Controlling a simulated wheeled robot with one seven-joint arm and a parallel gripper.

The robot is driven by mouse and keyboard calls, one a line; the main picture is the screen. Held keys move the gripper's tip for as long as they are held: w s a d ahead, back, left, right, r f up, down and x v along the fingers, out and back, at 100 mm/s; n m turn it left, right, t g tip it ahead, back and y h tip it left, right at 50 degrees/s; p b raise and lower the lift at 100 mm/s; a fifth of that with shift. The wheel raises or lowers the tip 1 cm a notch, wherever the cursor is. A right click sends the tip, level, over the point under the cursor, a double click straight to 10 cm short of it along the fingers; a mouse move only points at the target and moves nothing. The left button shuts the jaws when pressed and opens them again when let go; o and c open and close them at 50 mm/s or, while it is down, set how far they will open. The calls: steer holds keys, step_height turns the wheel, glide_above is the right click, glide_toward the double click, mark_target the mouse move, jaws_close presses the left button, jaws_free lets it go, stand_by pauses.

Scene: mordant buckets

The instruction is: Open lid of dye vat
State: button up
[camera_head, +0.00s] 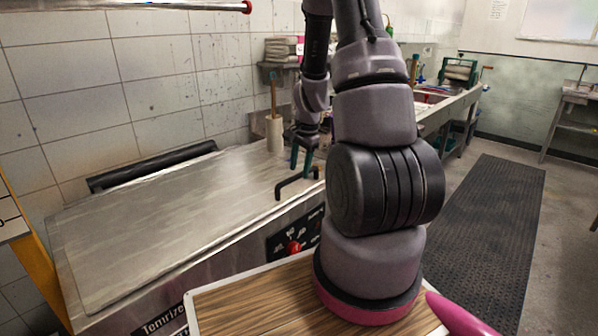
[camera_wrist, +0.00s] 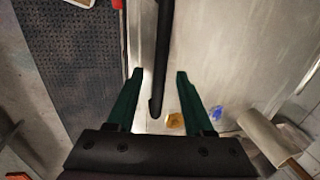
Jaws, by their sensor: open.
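The dye vat is a long steel box along the tiled wall, and its flat steel lid (camera_head: 170,220) lies down on top. A black bar handle (camera_head: 297,183) sticks out at the lid's front right edge. It also shows in the wrist view (camera_wrist: 163,60), running down between my fingers. My gripper (camera_head: 301,160) has green fingers and is open over the handle. In the wrist view the fingertips (camera_wrist: 158,74) stand on either side of the bar, with gaps; whether they are level with it I cannot tell.
A control panel with a red knob (camera_head: 294,247) is on the vat's front. A pale cylinder holding a stick (camera_head: 275,133) stands behind my gripper. A black bar (camera_head: 150,167) lies along the vat's back edge. A dark floor mat (camera_head: 485,240) lies clear at right.

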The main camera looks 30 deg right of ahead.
steer(key=shift+w+f, duration=0.15)
steer(key=shift+f, duration=0.7)
jaws_close()
stand_by(0.8)
